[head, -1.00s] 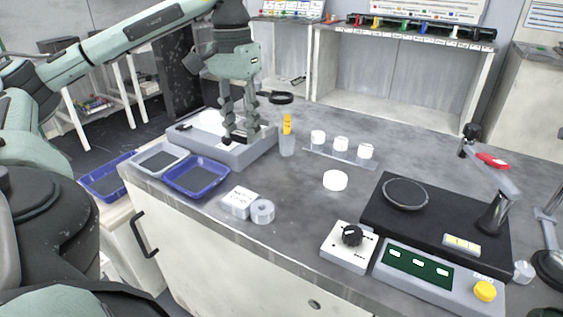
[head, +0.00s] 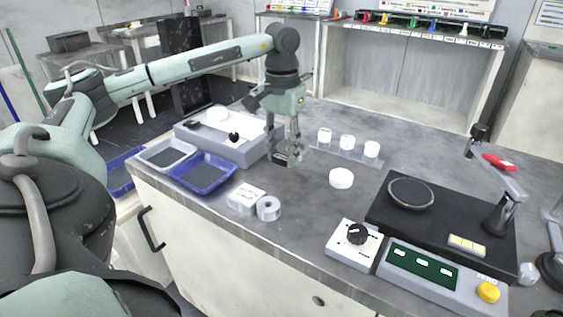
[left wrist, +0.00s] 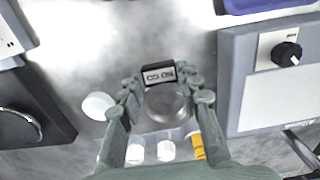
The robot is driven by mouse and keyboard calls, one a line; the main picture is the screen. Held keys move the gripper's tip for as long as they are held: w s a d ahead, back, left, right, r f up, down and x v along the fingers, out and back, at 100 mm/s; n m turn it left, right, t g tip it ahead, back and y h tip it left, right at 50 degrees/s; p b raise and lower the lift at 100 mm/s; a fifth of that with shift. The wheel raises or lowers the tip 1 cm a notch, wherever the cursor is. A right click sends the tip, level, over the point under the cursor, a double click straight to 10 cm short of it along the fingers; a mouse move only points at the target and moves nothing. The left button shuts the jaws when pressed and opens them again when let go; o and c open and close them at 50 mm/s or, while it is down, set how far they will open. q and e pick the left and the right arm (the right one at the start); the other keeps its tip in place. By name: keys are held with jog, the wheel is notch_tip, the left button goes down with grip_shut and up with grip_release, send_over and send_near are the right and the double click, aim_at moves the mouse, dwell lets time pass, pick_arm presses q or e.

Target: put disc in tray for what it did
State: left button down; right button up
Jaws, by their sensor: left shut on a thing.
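My left gripper (head: 286,157) is shut on a small round grey piece, which seems to be the disc (left wrist: 166,104); it has a black tag with white characters (left wrist: 158,73). It is above the grey bench, right of the trays; the height is hard to judge. In the head view the fingers mostly hide the piece, and only a dark part shows. A blue tray (head: 232,180) and a light grey tray (head: 145,162) with dark insides stand side by side at the bench's left front. My right gripper is not in view.
A grey machine (head: 186,134) with a black knob stands behind the trays. A white puck (head: 341,178) and a stand with white cylinders (head: 347,143) are to the right. A white box (head: 246,197) and a roll (head: 268,208) sit in front. A black platen unit (head: 440,213) is further right.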

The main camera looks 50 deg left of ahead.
aim_at(282, 156)
pick_arm(q)
jog(key=shift+f, duration=1.8)
jog(key=shift+f, duration=0.2)
jog(key=c, duration=1.1)
grip_release()
jog(key=shift+o, duration=0.2)
jog(key=shift+r, duration=0.15)
notch_tip(282, 156, up, 12)
